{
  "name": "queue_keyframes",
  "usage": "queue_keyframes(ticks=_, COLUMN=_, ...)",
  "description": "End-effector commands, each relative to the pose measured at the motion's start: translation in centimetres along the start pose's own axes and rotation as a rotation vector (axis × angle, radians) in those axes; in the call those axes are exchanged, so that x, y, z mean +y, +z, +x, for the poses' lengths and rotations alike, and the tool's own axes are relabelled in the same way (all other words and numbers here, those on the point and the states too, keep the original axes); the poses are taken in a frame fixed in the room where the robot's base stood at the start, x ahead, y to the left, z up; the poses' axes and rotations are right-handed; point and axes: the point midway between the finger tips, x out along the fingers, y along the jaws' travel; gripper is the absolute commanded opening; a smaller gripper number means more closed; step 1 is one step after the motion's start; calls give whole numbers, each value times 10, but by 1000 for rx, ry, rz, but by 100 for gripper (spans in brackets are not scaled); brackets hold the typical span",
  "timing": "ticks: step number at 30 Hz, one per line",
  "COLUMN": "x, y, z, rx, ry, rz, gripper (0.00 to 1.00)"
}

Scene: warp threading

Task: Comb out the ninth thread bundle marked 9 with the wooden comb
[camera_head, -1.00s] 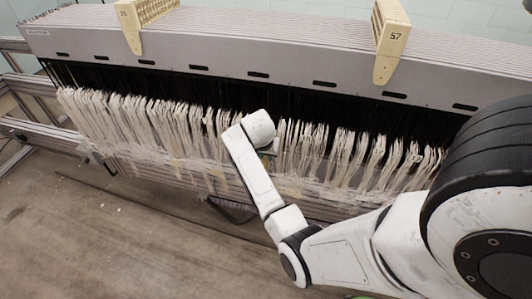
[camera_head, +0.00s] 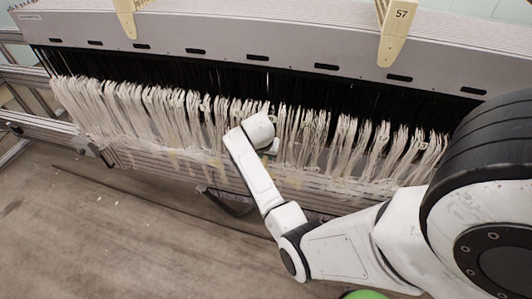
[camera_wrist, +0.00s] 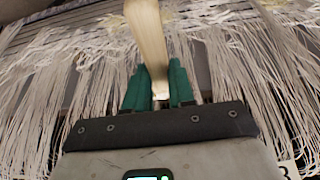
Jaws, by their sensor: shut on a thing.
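My gripper (camera_wrist: 157,85) has green fingers shut on a pale wooden piece, the comb (camera_wrist: 149,38). The comb runs from between the fingers out past the top edge of the wrist view, so its teeth are not visible. White thread bundles (camera_head: 310,135) hang in a long row in the head view, and loose white threads (camera_wrist: 270,75) spread on both sides of the gripper in the wrist view. My gripper is at the row near its middle, mostly hidden behind my wrist. I cannot make out which bundle is marked 9.
A long grey loom beam (camera_head: 230,45) with dark slots runs above the threads. A cream bracket marked 57 (camera_head: 396,35) and another bracket (camera_head: 125,18) hang over it. A metal frame (camera_head: 40,128) stands at the left.

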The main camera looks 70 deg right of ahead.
Motion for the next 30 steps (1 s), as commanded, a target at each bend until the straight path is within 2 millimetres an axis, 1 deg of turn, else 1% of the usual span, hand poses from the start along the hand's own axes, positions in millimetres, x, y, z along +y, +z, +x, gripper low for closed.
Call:
queue_keyframes(ticks=1, x=0, y=3, z=9, rx=1, ry=1, rz=1, gripper=0)
queue_keyframes(ticks=4, x=0, y=7, z=18, rx=1, ry=0, rz=0, gripper=0)
queue_keyframes(ticks=11, x=0, y=10, z=25, rx=1, ry=0, rz=1, gripper=0)
queue_keyframes(ticks=21, x=0, y=18, z=55, rx=1, ry=0, rz=1, gripper=0)
queue_keyframes(ticks=27, x=0, y=19, z=60, rx=2, ry=0, rz=2, gripper=0)
queue_keyframes(ticks=30, x=1, y=22, z=68, rx=2, ry=0, rz=2, gripper=0)
